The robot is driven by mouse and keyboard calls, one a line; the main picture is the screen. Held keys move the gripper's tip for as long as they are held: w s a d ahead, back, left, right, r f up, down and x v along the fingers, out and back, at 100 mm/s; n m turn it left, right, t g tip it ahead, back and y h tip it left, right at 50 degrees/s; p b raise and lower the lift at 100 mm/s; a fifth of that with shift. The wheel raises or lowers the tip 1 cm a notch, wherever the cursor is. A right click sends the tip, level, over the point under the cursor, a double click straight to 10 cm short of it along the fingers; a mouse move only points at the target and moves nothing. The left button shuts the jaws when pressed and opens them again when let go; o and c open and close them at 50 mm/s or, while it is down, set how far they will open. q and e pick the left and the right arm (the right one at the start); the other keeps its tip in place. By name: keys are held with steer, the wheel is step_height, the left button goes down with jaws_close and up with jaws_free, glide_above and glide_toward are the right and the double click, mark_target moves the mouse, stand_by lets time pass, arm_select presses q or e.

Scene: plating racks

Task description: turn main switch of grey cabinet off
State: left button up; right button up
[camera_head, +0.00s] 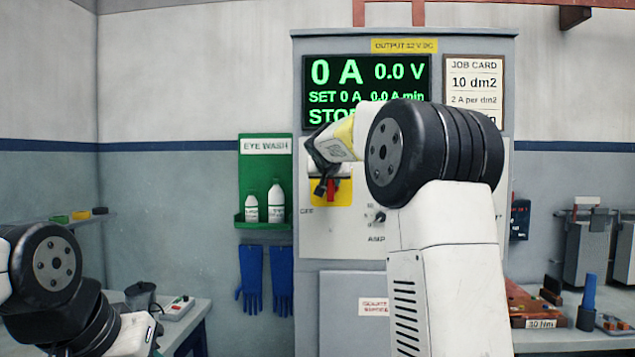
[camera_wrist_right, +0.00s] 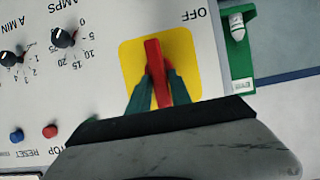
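The grey cabinet (camera_head: 305,75) stands in the middle of the head view. Its main switch is a red handle on a yellow plate (camera_head: 345,198); the red handle (camera_wrist_right: 153,52) also shows in the right wrist view, close to upright in the picture, with OFF lettering beside the plate. My right gripper (camera_head: 324,187) is at the switch. In the right wrist view its two dark green fingers (camera_wrist_right: 157,76) lie against both sides of the handle, shut on it. My left arm shows at the lower left of the head view; its gripper is not seen.
The cabinet display (camera_head: 366,90) reads 0 A and 0.0 V. Black knobs (camera_wrist_right: 64,38) and red and blue buttons (camera_wrist_right: 50,131) sit on the same panel. A green eye-wash station (camera_head: 264,180) and blue gloves (camera_head: 281,280) hang left of the cabinet. A bench (camera_head: 560,340) is at right.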

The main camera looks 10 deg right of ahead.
jaws_close()
steer(key=shift+a+f, duration=0.1)
steer(key=shift+w+a+f+n+h, duration=0.1)
steer(key=shift+a+n+h, duration=0.2)
steer(key=shift+n+h, duration=0.65)
steer(key=shift+w+a+f+n+t+h, duration=0.1)
steer(key=shift+a+f+n+t+h, duration=0.15)
steer(key=shift+n+h, duration=1.2)
steer(key=shift+w+a+f+n+t+h, duration=0.1)
steer(key=shift+f+n+h, duration=0.35)
steer(key=shift+n, duration=1.95)
steer(key=shift+a+f+n+t+h, duration=0.2)
steer(key=shift+n+h, duration=0.75)
steer(key=shift+n, duration=0.95)
